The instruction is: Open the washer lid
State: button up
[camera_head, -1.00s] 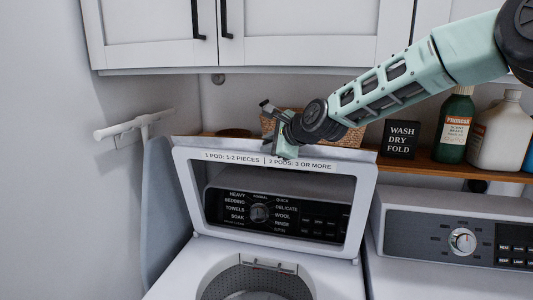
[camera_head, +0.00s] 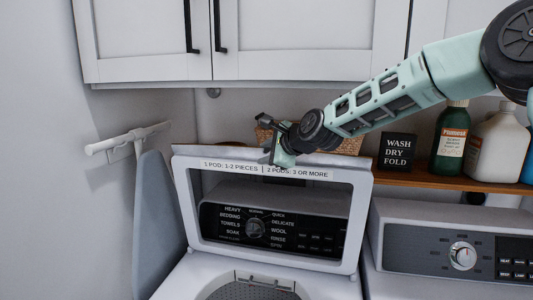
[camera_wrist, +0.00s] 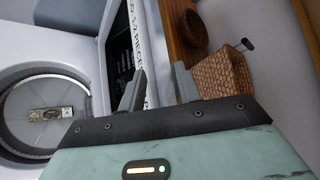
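The washer lid (camera_head: 357,228) stands raised, close to upright, in the head view. It is a white frame around a see-through window, with a printed label along its top edge, and the washer's control panel (camera_head: 290,229) shows through it. The washer's drum opening (camera_wrist: 45,105) is uncovered in the wrist view. My gripper (camera_head: 273,148) is at the lid's top edge, near the middle. In the wrist view its two fingers (camera_wrist: 158,92) are spread apart, with the lid's edge beyond them. I cannot tell whether they touch the lid.
A wooden shelf (camera_head: 450,181) behind carries a wicker basket (camera_wrist: 222,75), a black sign (camera_head: 397,153) and bottles. White cabinets (camera_head: 300,40) hang above my arm. A dryer (camera_head: 465,255) stands right, and an ironing board (camera_head: 155,225) leans left.

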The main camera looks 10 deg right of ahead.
jog(key=b+v, duration=0.5)
jog(key=v, duration=1.2)
jog(key=shift+s+d+b, duration=0.15)
jog(key=shift+b, duration=0.2)
dwell(0.4)
jog(key=s+a+f+n+g+h+b, duration=0.1)
jog(key=s+a+f+n+g, duration=0.1)
jog(key=s+a+f+n, duration=0.25)
jog(key=s+a+f+n+g+b, duration=0.1)
jog(key=s+f+n+g, duration=0.15)
jog(key=s+f, duration=0.4)
jog(key=s+a+f+n+g+h, duration=0.1)
jog(key=s+a+f+n+g, duration=0.2)
jog(key=f, duration=0.5)
jog(key=s+d+f+n+g+h+b, duration=0.1)
jog(key=s+d+f+n, duration=0.1)
jog(key=s+f+n, duration=0.2)
jog(key=s+d+f+n+g+h+b, duration=0.1)
jog(key=s+f+n, duration=0.3)
jog(key=s, duration=0.6)
jog(key=s+d+f+n+g+h+b, duration=0.1)
jog(key=s+d+f+n+h, duration=0.1)
jog(key=s+n, duration=0.5)
jog(key=shift+d+f, duration=0.55)
jog(key=shift+f, duration=0.4)
